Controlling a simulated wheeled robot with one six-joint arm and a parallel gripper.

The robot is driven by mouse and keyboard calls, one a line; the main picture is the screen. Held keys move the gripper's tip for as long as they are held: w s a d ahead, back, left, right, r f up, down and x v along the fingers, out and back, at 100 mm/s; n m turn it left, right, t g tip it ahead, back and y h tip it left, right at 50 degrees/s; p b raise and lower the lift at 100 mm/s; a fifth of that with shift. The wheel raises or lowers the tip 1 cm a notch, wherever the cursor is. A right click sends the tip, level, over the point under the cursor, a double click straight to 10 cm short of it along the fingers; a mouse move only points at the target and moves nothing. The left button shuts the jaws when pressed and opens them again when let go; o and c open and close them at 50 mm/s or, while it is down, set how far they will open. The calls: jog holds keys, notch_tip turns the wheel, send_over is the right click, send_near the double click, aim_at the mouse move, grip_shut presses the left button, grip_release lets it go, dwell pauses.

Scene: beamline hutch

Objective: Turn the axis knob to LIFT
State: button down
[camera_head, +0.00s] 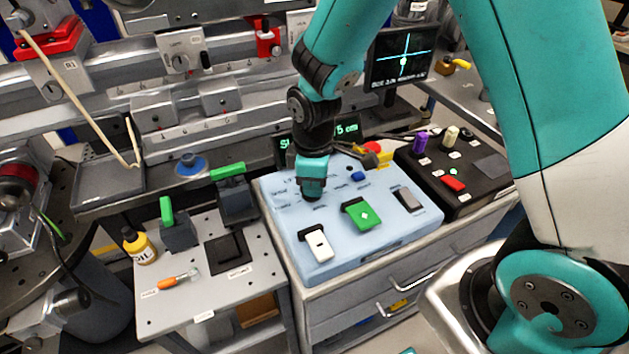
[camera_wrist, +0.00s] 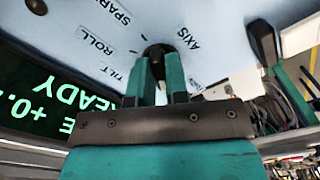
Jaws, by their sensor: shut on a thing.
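The axis knob (camera_wrist: 157,51) is a small dark knob on the light blue control panel (camera_head: 287,237). It shows in the wrist view between my teal fingers; in the head view my gripper (camera_head: 312,193) hides it. My gripper (camera_wrist: 157,67) points down at the panel and is shut on the knob. Another label near my right finger is too small to read surely. I cannot tell which label the knob points at.
The panel also carries a white rocker (camera_head: 318,246), a green switch (camera_head: 362,214), a grey switch (camera_head: 408,200) and a blue button (camera_head: 358,176). A lit display (camera_head: 347,129) stands behind my gripper. A black box (camera_head: 487,190) with knobs is at right. A tool table (camera_head: 224,290) is at left.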

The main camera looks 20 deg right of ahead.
jog(key=m+p, duration=0.1)
jog(key=m, duration=0.2)
jog(key=shift+m, duration=0.4)
jog(key=shift+s+a+m+p, duration=0.1)
jog(key=shift+m+p, duration=0.4)
jog(key=shift+m, duration=1.4)
jog(key=c, duration=1.1)
grip_release()
notch_tip(320, 180, up, 18)
jog(key=shift+f+p, duration=0.25)
jog(key=shift+p, duration=0.1)
